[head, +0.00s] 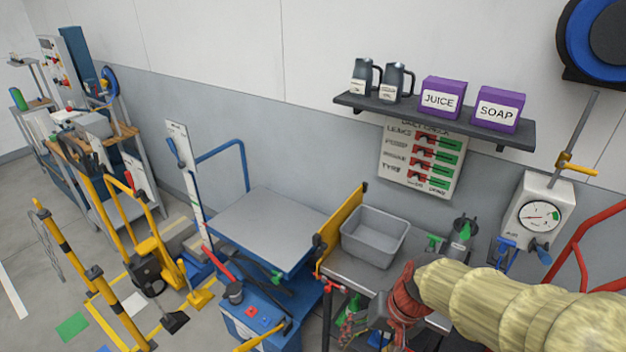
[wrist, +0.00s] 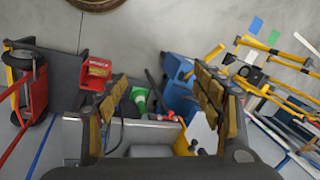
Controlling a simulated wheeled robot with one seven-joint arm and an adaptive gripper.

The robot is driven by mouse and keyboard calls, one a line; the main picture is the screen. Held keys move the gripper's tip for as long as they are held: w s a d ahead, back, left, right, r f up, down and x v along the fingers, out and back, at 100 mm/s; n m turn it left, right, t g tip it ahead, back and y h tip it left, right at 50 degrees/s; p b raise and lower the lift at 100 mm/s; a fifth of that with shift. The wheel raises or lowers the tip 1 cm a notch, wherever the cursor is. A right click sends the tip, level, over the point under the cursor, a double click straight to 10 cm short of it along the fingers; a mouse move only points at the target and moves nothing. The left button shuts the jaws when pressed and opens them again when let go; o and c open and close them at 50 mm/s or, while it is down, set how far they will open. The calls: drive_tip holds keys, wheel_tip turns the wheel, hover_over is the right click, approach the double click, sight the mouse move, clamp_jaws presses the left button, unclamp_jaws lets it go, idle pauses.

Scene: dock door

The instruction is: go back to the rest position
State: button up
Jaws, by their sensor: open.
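My arm, in a pale yellow sleeve, reaches in from the right of the head view. Its red cuff hangs over the bench at the bottom, and my gripper is mostly hidden or hard to make out there. In the wrist view my gripper (wrist: 160,80) has its two padded fingers wide apart, with nothing held between them. Beyond the fingers are a green object (wrist: 140,97) and the blue lift cart (wrist: 180,85).
A grey bin (head: 375,237) stands on the bench beside a yellow panel (head: 343,230). A shelf (head: 435,118) above holds two dark jugs, a JUICE box (head: 441,98) and a SOAP box (head: 496,109). A gauge box (head: 538,212) and red rails (head: 580,255) are at right. Yellow barriers (head: 92,290) stand left.

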drive_tip(key=s+d+r+n+t+h, duration=0.1)
drive_tip(key=s+d+r+t, duration=0.1)
drive_tip(key=r, duration=0.5)
drive_tip(key=s+d+r+n+t+h, duration=0.1)
drive_tip(key=s+d+r+t+h, duration=0.1)
drive_tip(key=s+d+r, duration=0.3)
wheel_tip(320, 180, up, 2)
drive_tip(key=shift+s+d+r, duration=0.15)
drive_tip(key=shift+s+r, duration=0.1)
drive_tip(key=shift+c, duration=0.5)
idle(0.8)
